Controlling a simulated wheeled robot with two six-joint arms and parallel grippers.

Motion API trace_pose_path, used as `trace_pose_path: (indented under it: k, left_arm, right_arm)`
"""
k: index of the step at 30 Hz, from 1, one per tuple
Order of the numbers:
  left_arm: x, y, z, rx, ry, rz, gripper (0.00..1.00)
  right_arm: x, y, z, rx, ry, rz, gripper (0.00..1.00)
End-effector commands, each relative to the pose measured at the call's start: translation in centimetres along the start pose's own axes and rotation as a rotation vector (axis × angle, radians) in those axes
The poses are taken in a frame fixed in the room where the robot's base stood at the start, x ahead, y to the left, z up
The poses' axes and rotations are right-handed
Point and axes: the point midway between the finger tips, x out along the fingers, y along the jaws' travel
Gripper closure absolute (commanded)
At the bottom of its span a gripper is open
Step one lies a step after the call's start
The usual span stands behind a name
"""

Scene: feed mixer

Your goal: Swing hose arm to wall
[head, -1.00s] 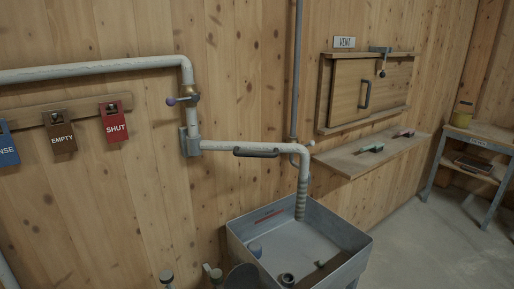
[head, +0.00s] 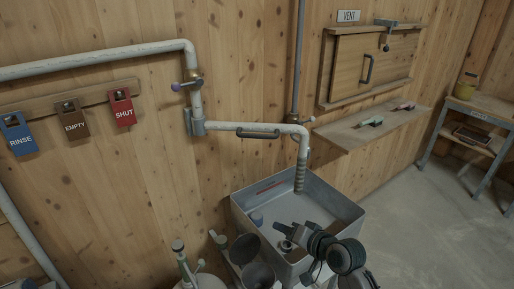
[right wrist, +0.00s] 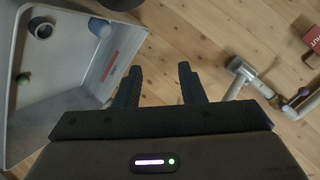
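The hose arm (head: 235,127) is a pale pipe with a dark handle (head: 258,134). It runs right from a grey wall bracket (head: 194,122), then bends down into a ribbed hose end (head: 300,176) over the grey tub (head: 345,222). My right gripper shows in the right wrist view (right wrist: 160,88), with two dark fingers apart and nothing between them. In the head view my right arm is at the lower middle, in front of the tub and below the handle, apart from it. I cannot make out my left gripper.
RINSE (head: 18,135), EMPTY (head: 73,120) and SHUT (head: 122,107) tags hang on a wall rail at left. A purple-knobbed valve (head: 180,87) sits above the bracket. A shelf (head: 375,128) juts from the wall at right below the vent hatch (head: 350,70). Floor at right is clear.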

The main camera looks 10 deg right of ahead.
Motion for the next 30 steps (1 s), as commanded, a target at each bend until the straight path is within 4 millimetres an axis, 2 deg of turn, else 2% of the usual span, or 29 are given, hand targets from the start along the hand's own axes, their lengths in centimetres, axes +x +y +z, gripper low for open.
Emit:
trace_pose_path:
  k: [1,7,9,13,16,20,30]
  left_arm:
    - [-0.1,-0.1,0.2,0.0,-0.003,-0.001,0.64]
    - [-0.1,-0.1,0.4,0.001,-0.004,-0.001,0.64]
    - [-0.1,-0.1,0.4,0.001,-0.004,-0.001,0.64]
    - [-0.1,-0.1,0.4,0.001,-0.005,-0.001,0.64]
    - [-0.1,-0.1,0.4,0.001,-0.004,-0.001,0.64]
    - [-0.6,-0.1,0.3,0.001,-0.004,-0.001,0.64]
    - [-2.6,-0.3,0.1,0.001,-0.004,-0.001,0.64]
  right_arm:
    - [0.7,-1.3,-1.9,0.039,0.028,-0.049,0.64]
    - [2.8,-6.1,-9.1,0.244,0.129,-0.258,0.64]
    - [3.2,-7.8,-11.9,0.324,0.162,-0.336,0.64]
    - [3.6,-10.0,-15.9,0.444,0.203,-0.448,0.64]
    - [3.7,-10.8,-17.5,0.492,0.216,-0.49,0.64]
    - [4.5,-11.5,-18.4,0.51,0.221,-0.504,0.64]
    - [9.8,-14.1,-20.3,0.508,0.219,-0.501,0.64]
